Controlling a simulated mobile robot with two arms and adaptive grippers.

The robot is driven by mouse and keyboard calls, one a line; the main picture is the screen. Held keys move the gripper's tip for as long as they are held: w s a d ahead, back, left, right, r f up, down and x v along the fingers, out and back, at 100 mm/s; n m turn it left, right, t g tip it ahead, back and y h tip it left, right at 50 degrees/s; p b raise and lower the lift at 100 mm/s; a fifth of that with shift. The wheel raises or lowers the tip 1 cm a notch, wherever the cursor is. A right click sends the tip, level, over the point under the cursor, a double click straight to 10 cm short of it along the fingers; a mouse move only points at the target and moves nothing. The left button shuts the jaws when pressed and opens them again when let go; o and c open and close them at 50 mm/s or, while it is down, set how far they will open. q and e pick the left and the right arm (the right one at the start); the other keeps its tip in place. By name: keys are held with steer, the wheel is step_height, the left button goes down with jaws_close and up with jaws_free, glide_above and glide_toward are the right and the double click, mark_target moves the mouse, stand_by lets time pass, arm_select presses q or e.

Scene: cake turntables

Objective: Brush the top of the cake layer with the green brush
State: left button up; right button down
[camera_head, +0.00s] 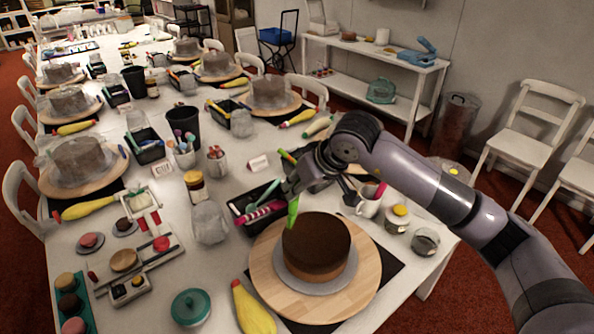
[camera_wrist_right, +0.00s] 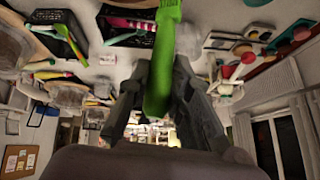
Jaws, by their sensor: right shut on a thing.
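The cake layer (camera_head: 316,244) is round, with a dark brown top and lighter brown side. It sits on a grey disc (camera_head: 290,278) on a round wooden turntable (camera_head: 358,289) at the front of the table. My right gripper (camera_head: 291,190) is shut on the green brush (camera_head: 293,212), which points down by the cake's far left edge. I cannot tell whether its tip touches the cake. In the right wrist view, the green brush (camera_wrist_right: 161,70) stands between the fingers of my right gripper (camera_wrist_right: 160,95). My left gripper is not in view.
A black tray (camera_head: 240,206) with a pink-striped tool lies just behind the turntable. A yellow piping bag (camera_head: 252,310) lies at its left. A glass jar (camera_head: 209,222) stands further left. White cups and jars (camera_head: 397,218) stand at the right.

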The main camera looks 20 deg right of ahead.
mark_target(296, 211)
steer(key=shift+w+a+f+b, duration=0.1)
steer(key=shift+f+b, duration=0.4)
steer(key=shift+f, duration=0.7)
steer(key=shift+w+f+b, duration=0.1)
steer(key=shift+f+b, duration=0.35)
steer(key=shift+f, duration=0.7)
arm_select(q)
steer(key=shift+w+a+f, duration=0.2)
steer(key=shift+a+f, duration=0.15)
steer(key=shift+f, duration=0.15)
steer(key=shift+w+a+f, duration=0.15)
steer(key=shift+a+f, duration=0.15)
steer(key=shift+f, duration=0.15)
arm_select(e)
steer(key=shift+f, duration=0.55)
steer(key=c, duration=2.1)
jaws_free()
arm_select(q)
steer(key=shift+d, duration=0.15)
arm_select(e)
jaws_close()
arm_select(q)
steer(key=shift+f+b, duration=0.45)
steer(key=shift+b, duration=0.15)
arm_select(e)
steer(key=shift+f, duration=0.4)
steer(key=shift+s, duration=0.15)
